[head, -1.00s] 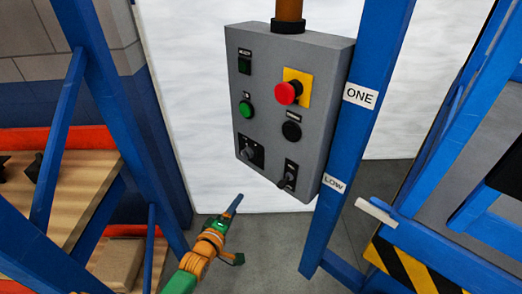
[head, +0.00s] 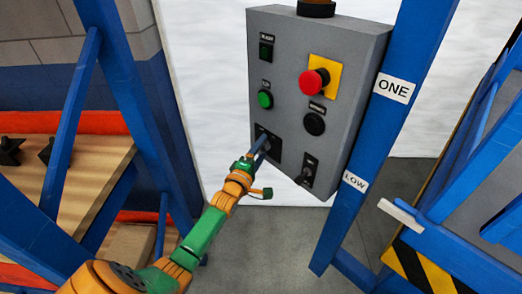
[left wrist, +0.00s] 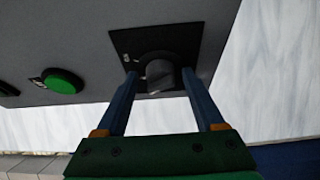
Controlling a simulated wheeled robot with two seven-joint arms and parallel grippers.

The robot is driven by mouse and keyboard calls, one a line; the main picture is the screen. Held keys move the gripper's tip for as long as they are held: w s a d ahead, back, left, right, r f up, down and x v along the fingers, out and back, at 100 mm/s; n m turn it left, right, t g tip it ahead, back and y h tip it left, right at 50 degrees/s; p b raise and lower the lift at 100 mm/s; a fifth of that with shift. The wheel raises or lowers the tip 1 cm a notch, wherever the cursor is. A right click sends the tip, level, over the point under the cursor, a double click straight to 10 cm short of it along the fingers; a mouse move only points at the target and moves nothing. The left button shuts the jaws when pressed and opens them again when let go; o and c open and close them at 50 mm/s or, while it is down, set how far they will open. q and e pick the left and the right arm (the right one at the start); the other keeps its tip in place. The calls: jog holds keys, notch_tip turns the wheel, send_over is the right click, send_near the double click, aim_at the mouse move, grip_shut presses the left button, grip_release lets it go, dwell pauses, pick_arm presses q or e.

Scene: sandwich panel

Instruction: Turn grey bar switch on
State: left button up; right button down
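A grey control panel (head: 318,55) hangs in front of me in the head view. At its lower left is a square black plate (head: 275,152) with a switch, mostly hidden by my left gripper (head: 263,140). The left wrist view shows this grey knob (left wrist: 161,75) on its black plate (left wrist: 185,42). My left gripper's two blue fingers (left wrist: 160,84) are open, one on each side of the knob, with small gaps visible. A second small lever switch (head: 306,173) sits to the right at the panel's lower edge. My right gripper is not in view.
Above the switches are a green button (head: 265,99), a black button (head: 314,124) and a red mushroom button (head: 313,82) on yellow. A blue post (head: 408,55) stands close at the panel's right. Shelving with a wooden board (head: 85,185) stands at left.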

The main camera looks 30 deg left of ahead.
pick_arm(q)
grip_shut()
jog(key=shift+f+m+t+b, duration=0.35)
jog(key=shift+m+t+b, duration=0.15)
jog(key=shift+m+b, duration=0.85)
jog(key=m+t+b, duration=0.1)
jog(key=m+b, duration=0.1)
jog(key=m+h+b, duration=0.1)
jog(key=m+b, duration=0.1)
jog(key=shift+a+f+m+t+b, duration=0.1)
jog(key=shift+f+m+t+b, duration=0.05)
jog(key=shift+m+t+b, duration=0.2)
jog(key=shift+w+a+r+m+t+h+b, duration=0.1)
jog(key=shift+m+t+h+b, duration=0.45)
jog(key=shift+m+b, duration=0.8)
jog(key=shift+a+r+m+t+h+b, duration=0.15)
jog(key=shift+m+h+b, duration=0.65)
jog(key=shift+m, duration=1.05)
jog(key=shift+o, duration=1)
grip_release()
jog(key=shift+f, duration=0.15)
